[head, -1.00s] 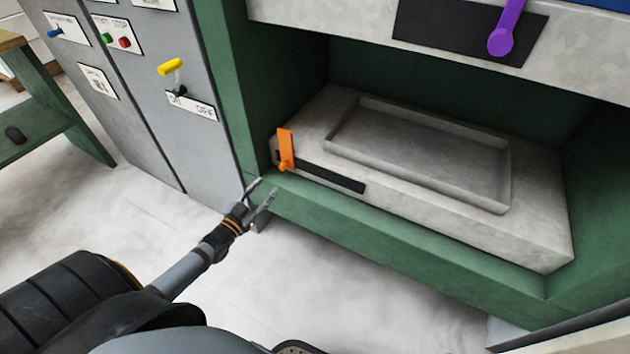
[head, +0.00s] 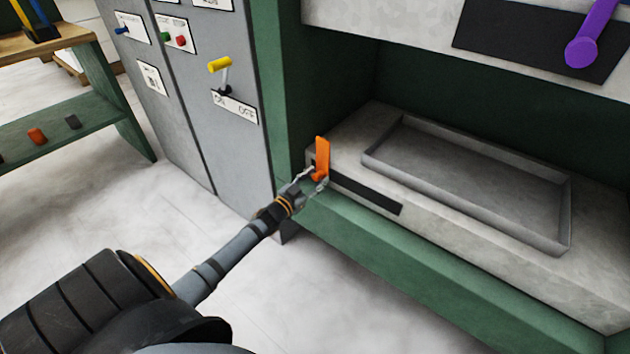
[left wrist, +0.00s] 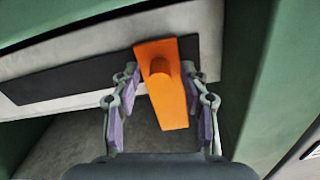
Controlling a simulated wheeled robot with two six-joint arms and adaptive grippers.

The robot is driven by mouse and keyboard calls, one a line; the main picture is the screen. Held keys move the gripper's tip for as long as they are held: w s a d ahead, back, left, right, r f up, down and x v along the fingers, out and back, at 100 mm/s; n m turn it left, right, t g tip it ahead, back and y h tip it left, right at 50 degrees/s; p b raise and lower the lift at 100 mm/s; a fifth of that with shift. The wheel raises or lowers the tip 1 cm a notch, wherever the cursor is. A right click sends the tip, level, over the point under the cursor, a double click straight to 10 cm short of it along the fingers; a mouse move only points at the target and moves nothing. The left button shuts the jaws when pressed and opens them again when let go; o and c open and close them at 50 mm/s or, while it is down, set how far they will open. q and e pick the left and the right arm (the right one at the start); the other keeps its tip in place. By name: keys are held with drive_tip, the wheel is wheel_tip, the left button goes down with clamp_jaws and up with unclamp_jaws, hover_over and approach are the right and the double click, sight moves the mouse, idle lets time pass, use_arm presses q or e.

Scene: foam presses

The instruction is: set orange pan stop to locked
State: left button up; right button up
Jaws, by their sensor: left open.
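The orange pan stop (head: 322,156) stands upright at the left end of a black strip (head: 366,193) on the front of the grey press bed. In the left wrist view the orange pan stop (left wrist: 163,85) lies between the two fingers of my left gripper (left wrist: 162,105), with a gap at least on its right side. My left gripper (head: 316,179) is open around the stop's lower part in the head view. The shallow grey pan (head: 470,180) sits on the bed behind the strip. My right gripper is not in view.
Green press frame posts (head: 285,100) stand close left of the stop. A grey cabinet (head: 215,140) with a yellow-handled switch (head: 220,65) is further left. A purple lever (head: 582,52) is on the upper press part. A green shelf (head: 60,120) holds small items.

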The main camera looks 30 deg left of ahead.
use_arm(q)
clamp_jaws()
idle(0.3)
drive_tip(key=shift+d, duration=0.15)
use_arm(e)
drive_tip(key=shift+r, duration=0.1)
